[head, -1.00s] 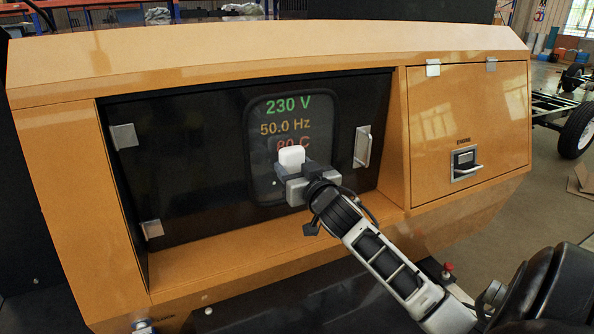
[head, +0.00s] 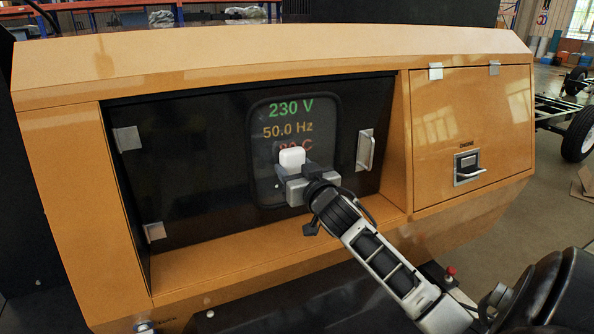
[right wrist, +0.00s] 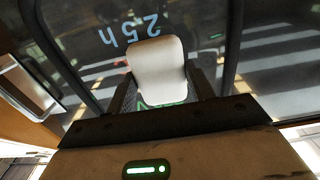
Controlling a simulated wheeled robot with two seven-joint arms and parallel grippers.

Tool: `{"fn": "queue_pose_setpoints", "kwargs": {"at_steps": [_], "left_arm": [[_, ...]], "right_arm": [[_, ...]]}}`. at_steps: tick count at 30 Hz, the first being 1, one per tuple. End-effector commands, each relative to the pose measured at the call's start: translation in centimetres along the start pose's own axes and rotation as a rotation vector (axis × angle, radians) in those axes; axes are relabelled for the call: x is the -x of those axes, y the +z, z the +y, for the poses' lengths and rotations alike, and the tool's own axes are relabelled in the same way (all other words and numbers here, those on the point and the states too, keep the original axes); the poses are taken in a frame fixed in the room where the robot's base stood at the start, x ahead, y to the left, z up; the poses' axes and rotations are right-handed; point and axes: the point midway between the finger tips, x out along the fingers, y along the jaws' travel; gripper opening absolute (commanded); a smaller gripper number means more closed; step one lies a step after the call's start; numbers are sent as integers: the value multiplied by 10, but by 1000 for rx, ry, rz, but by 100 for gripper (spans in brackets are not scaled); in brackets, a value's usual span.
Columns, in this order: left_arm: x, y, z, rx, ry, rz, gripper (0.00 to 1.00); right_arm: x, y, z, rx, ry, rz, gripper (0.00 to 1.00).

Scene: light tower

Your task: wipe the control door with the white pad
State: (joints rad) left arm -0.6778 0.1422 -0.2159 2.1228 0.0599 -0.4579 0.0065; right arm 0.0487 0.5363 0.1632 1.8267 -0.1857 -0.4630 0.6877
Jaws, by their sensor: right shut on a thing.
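The control door (head: 195,185) is the black panel set into the orange housing, with a dark window showing "230 V", "50.0 Hz" and a partly covered red "C" line. My right gripper (head: 292,172) is in front of the lower part of that window, shut on the white pad (head: 291,157). In the right wrist view the pad (right wrist: 158,72) stands out between the fingers, with the dark window (right wrist: 205,25) behind it and "25 h" lit beside it. Whether the pad touches the window cannot be told. My left gripper is not in view.
A metal handle (head: 366,149) stands out on the door's right side, and hinges (head: 127,139) sit on its left. An orange ledge (head: 270,233) juts out below the door. An engine panel (head: 470,130) with a latch is to the right.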

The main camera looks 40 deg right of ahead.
Motion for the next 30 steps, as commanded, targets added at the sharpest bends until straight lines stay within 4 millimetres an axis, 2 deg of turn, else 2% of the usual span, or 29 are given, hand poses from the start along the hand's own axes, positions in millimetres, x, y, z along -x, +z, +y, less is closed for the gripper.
{"fn": "queue_pose_setpoints", "kwargs": {"at_steps": [16,30], "left_arm": [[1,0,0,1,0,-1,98],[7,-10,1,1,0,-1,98]], "right_arm": [[-8,-1,2,0,1,0,32],[-7,-1,39,1,1,0,32]]}}
